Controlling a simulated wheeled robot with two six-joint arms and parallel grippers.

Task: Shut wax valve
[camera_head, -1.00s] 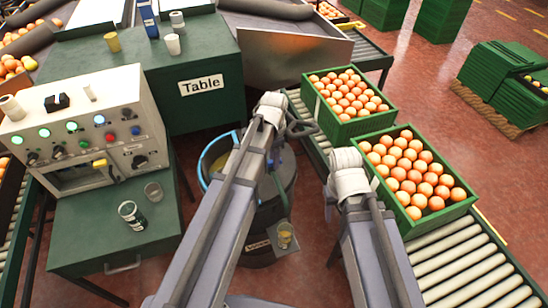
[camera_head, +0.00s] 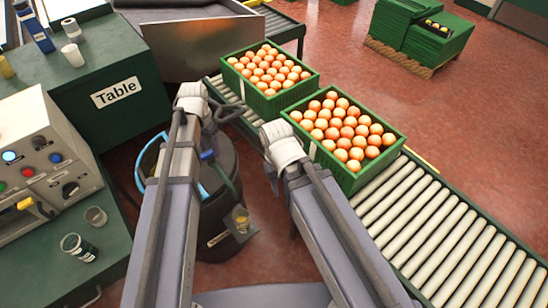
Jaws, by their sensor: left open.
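A dark drum (camera_head: 222,213) with a pale label stands on the floor in the middle. A blue hose curves around its left side, and a blue part (camera_head: 207,155), perhaps the valve lever, shows near its top beside my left arm. A small cup of yellow liquid (camera_head: 241,219) sits on a little plate at the drum's right side. My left gripper (camera_head: 229,112) is open and empty, above and beyond the drum's rim, apart from the blue part. My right gripper (camera_head: 272,180) is mostly hidden behind its own white wrist, right of the drum. My arms cover part of the drum.
Two green crates of oranges (camera_head: 268,98) (camera_head: 351,176) stand on the roller conveyor (camera_head: 440,235) at right. The green table (camera_head: 150,105) and a control panel (camera_head: 35,160) stand at left.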

